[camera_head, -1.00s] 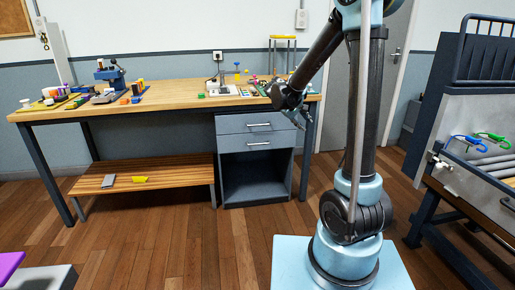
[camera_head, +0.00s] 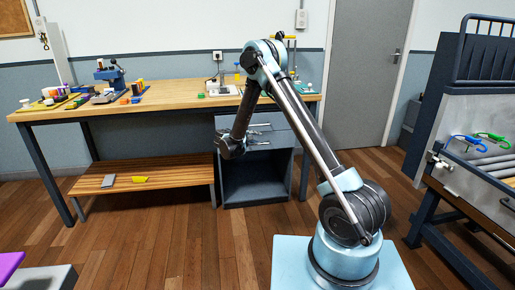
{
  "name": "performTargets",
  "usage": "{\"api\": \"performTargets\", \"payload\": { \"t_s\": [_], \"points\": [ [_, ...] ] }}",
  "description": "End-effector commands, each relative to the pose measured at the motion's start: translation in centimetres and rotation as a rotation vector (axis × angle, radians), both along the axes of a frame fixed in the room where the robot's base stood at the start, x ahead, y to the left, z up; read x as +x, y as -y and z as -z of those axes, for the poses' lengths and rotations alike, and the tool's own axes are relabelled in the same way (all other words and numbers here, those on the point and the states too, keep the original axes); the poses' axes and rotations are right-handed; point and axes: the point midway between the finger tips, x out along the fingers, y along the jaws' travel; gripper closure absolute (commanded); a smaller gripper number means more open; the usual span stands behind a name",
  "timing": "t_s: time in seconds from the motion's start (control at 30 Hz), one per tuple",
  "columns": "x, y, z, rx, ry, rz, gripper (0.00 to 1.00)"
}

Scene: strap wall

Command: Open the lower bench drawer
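The bench drawer unit stands under the right part of the workbench (camera_head: 165,97). Its lower drawer (camera_head: 283,140) looks closed, flush below the upper drawer (camera_head: 281,121). Each grey front has a horizontal bar handle; the lower handle (camera_head: 259,143) is partly visible. My arm reaches across in front of the unit, its wrist end low at the left side of the drawer fronts and hiding their left part. My gripper's fingers are not clear there, so I cannot tell whether they are open or touching a handle.
An open compartment (camera_head: 255,180) lies below the drawers. A low wooden slatted bench (camera_head: 165,172) stands to the left, with a grey and a yellow item on it. A dark rack (camera_head: 470,130) stands at right. The floor (camera_head: 180,235) in front is clear.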

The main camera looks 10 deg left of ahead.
Motion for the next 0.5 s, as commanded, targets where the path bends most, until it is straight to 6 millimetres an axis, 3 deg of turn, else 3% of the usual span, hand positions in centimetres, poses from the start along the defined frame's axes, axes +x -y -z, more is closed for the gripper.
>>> {"api": "performTargets", "payload": {
  "t_s": [0.03, 0.2, 0.5],
  "points": [
    [0.0, -1.5, 1.4, -0.019, 0.013, -0.018, 0.70],
    [-0.3, -5.1, 5.0, -0.083, 0.063, -0.066, 0.70],
    [-1.2, -8.1, 8.5, -0.142, 0.110, -0.109, 0.70]
  ]
}}
